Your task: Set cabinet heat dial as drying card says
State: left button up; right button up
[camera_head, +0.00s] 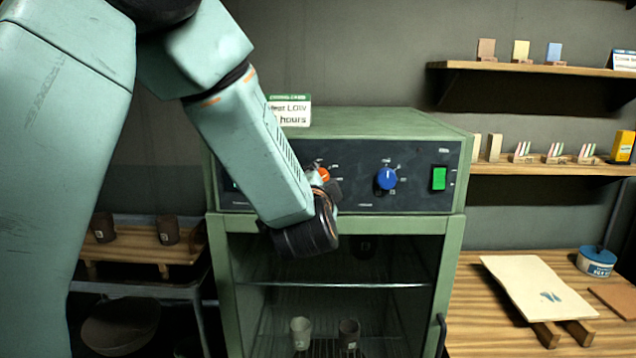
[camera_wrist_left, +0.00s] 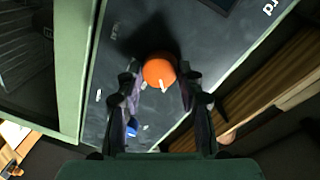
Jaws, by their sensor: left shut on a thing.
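The green drying cabinet (camera_head: 452,230) stands in the middle with a dark control panel (camera_head: 427,165). An orange dial (camera_head: 324,174) on the panel is mostly hidden by my left arm in the head view; the wrist view shows the orange dial (camera_wrist_left: 159,70) with a white pointer mark. My left gripper (camera_wrist_left: 160,82) has a finger on each side of it and is shut on it. My right gripper is in neither view.
A blue dial (camera_head: 387,179) and a green switch (camera_head: 439,178) sit to the right on the panel. Cups stand inside the cabinet. At right are a wooden table (camera_head: 480,325) with a pale board (camera_head: 535,285) and shelves (camera_head: 530,69) of samples.

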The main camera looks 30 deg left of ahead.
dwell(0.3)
pick_arm(q)
jog(key=o, duration=1.2)
jog(key=shift+c, duration=0.2)
jog(key=v, duration=0.7)
jog(key=shift+s, duration=0.25)
jog(key=shift+w+f, duration=0.1)
jog(key=shift+d, duration=0.1)
